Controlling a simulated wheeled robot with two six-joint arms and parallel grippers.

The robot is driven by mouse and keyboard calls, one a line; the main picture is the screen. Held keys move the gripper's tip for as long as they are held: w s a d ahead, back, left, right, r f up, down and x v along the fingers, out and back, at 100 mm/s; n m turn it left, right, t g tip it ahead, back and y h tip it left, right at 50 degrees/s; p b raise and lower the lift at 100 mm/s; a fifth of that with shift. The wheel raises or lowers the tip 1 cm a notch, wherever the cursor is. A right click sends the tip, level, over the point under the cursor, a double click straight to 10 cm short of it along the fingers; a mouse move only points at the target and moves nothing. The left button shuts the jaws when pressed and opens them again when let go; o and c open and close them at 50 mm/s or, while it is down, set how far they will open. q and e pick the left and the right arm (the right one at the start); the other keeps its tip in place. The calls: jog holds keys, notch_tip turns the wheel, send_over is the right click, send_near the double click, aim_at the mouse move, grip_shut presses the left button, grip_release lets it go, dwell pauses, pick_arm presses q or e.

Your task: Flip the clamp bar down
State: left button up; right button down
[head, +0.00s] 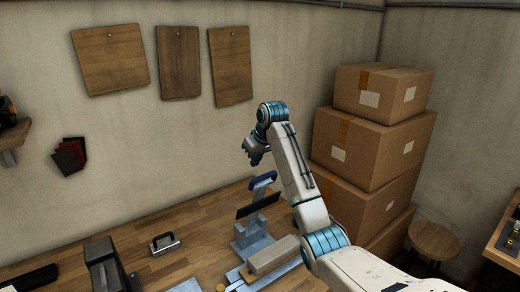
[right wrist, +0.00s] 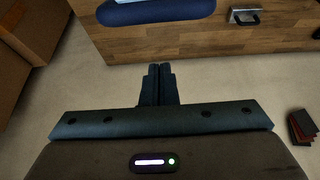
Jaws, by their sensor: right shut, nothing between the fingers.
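A grey-blue metal press-like device (head: 256,238) stands on the wooden workbench. A dark flat bar (head: 258,204) runs across its upper part. A blue handle-like bar (head: 263,180) stands raised above the dark bar; I take it to be the clamp bar. In the right wrist view a rounded blue bar (right wrist: 140,14) shows at the top edge, partly cut off. My right gripper (head: 254,158) is above the blue bar and apart from it. Its two fingers (right wrist: 160,70) are together with nothing between them. My left gripper is not in view.
A pale block (head: 273,255) lies in front of the device. A metal handle tool (head: 165,243) and a dark machine (head: 103,265) are on the workbench (head: 205,228) at left. Stacked cardboard boxes (head: 370,140) stand right of my arm. Wooden boards (head: 180,62) hang on the wall.

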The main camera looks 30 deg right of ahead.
aim_at(262, 183)
jog(key=s+p, duration=0.1)
jog(key=s+f+p, duration=0.1)
jog(key=shift+s+d+f, duration=0.2)
jog(key=shift+s, duration=0.1)
jog(key=shift+s+p, duration=0.4)
jog(key=shift+s, duration=0.05)
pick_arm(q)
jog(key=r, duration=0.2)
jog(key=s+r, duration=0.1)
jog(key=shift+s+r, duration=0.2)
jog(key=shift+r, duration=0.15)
pick_arm(e)
jog(key=shift+f, duration=0.15)
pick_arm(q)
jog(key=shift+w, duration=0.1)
pick_arm(e)
jog(key=shift+w, duration=0.1)
